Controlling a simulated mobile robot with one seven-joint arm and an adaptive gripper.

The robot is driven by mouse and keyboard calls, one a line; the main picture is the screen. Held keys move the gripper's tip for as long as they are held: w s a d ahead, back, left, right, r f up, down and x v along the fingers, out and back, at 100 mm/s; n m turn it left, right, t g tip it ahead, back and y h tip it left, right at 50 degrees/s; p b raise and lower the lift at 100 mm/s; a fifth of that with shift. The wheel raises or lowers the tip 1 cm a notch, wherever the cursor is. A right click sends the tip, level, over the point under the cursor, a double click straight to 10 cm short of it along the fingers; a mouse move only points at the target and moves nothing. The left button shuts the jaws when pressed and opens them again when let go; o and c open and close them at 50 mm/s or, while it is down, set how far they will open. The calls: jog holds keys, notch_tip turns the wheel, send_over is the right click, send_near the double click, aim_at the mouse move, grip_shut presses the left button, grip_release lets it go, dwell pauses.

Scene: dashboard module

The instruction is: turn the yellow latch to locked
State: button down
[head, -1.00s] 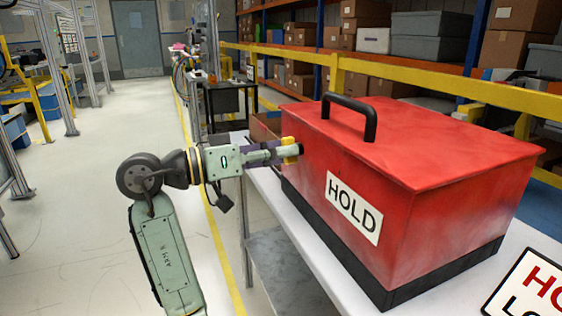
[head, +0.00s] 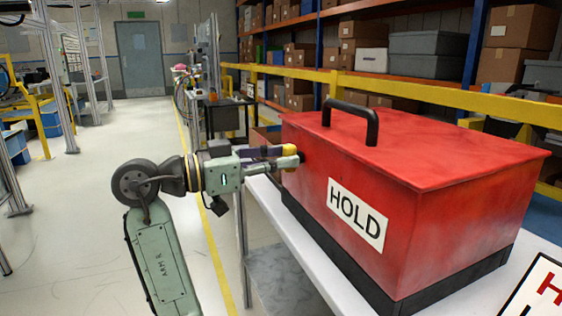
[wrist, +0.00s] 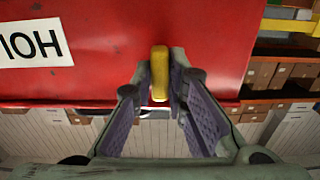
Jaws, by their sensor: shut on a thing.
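The yellow latch (head: 289,149) is on the left end of the side of the red box (head: 420,165). In the wrist view the latch (wrist: 159,73) stands as an upright bar against the red face, between my fingertips. My gripper (head: 287,156) reaches it from the left, and its fingers are shut on the latch. In the wrist view my gripper (wrist: 160,85) has a finger on each side of the latch. The fingers hide part of the latch in the head view, and its pivot cannot be made out.
The box has a black handle (head: 350,118) on top and a HOLD label (head: 357,213) on its side. It stands on a white table (head: 285,222). A yellow rail (head: 440,95) and shelves with cartons are behind.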

jog(key=c, duration=1.6)
grip_release()
jog(key=shift+a, duration=0.1)
jog(key=v, duration=1.2)
jog(key=shift+s, duration=0.1)
